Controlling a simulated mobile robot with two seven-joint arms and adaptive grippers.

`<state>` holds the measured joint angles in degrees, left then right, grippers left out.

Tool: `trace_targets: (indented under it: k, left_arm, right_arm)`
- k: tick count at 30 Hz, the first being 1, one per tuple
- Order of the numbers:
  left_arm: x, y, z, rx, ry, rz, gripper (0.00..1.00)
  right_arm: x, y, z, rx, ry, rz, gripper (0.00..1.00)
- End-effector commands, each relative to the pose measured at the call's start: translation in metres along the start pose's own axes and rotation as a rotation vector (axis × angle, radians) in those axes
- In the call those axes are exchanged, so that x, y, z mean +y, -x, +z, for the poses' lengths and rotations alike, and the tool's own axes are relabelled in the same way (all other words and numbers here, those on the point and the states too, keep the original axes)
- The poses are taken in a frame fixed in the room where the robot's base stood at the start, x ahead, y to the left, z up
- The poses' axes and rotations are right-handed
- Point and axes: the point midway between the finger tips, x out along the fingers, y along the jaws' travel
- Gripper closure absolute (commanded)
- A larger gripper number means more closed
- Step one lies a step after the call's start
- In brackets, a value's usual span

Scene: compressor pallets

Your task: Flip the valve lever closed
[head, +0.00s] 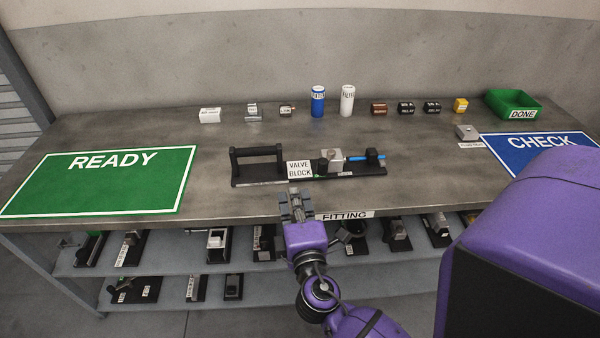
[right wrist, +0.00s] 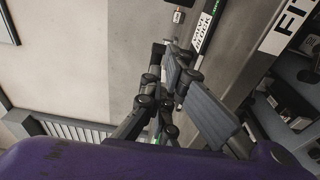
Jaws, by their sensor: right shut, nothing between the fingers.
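The valve block assembly (head: 255,182) lies on the bench in the middle of the head view. It has a black base with a black handle at the left, a VALVE BLOCK label, a grey metal block (head: 332,160) and a blue bar (head: 364,158) at the right. I cannot tell for sure which part is the lever or how it is set. My right gripper (head: 297,206) is shut and empty, at the bench's front edge just before the label, apart from the block. In the right wrist view its fingers (right wrist: 187,82) point toward the label (right wrist: 202,32). My left gripper is out of view.
A green READY mat (head: 100,195) lies left, a blue CHECK mat (head: 550,145) right. A blue can (head: 318,100), a white can (head: 347,99) and several small parts line the back. A green DONE bin (head: 512,101) stands back right. Shelves below hold several units.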

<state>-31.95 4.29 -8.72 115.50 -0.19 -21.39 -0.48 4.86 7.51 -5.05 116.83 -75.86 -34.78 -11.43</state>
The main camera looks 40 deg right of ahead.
Motion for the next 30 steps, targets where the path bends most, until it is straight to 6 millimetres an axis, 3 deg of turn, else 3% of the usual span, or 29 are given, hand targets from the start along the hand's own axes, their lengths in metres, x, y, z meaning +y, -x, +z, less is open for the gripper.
trace_targets:
  k: [5,18,24,30]
  left_arm:
    - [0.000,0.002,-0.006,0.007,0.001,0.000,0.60]
    - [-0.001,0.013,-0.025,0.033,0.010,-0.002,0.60]
    - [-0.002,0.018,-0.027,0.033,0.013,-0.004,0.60]
    - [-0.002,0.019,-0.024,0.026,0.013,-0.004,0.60]
  right_arm:
    - [0.003,-0.015,-0.001,0.001,-0.001,0.003,1.00]
    - [0.004,-0.105,-0.001,0.001,-0.002,0.005,1.00]
    - [0.002,-0.090,0.029,0.000,-0.001,0.001,1.00]
    - [0.001,-0.087,0.038,0.001,-0.002,0.000,1.00]
